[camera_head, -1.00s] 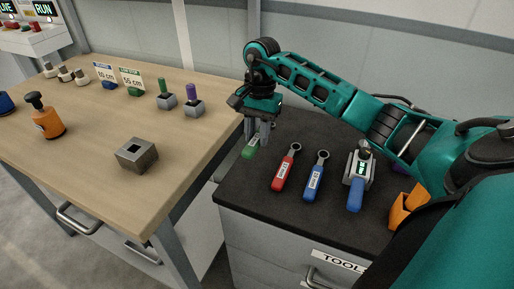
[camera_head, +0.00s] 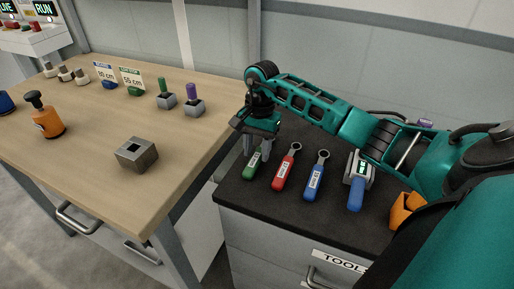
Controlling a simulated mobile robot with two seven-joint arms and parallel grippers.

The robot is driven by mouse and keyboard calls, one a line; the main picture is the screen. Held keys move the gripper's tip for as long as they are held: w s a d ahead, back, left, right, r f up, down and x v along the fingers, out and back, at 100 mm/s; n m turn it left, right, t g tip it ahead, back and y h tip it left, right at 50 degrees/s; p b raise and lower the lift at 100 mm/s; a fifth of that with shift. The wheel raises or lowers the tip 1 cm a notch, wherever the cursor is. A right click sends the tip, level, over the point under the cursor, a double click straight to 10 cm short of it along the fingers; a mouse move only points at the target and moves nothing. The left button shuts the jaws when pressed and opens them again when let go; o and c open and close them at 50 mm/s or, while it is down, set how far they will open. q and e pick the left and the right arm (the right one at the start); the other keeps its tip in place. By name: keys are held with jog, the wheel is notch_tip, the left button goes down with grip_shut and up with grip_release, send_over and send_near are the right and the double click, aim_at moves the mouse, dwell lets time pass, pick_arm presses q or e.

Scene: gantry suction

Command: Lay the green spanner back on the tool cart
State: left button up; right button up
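The green spanner (camera_head: 253,166) is at the left end of the row on the black top of the tool cart (camera_head: 290,222), beside the red spanner. It appears to lie flat on the top. My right gripper (camera_head: 257,152) points down over its far end. Its two fingers look spread, one on each side of the spanner; they hide that end, and I cannot tell whether they touch it. My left gripper is not in view.
A red spanner (camera_head: 284,172), a blue spanner (camera_head: 315,181) and a blue-handled tool with a display (camera_head: 356,190) lie to the right. An orange holder (camera_head: 404,210) is at the cart's right. The wooden bench (camera_head: 80,160) carries a metal block (camera_head: 136,155).

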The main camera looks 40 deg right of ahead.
aim_at(259, 150)
jog(key=shift+o, duration=1.2)
notch_tip(259, 150, up, 12)
jog(key=d, duration=0.1)
jog(key=shift+w+d+r, duration=0.15)
jog(key=shift+w+d, duration=0.05)
jog(key=shift+w, duration=0.2)
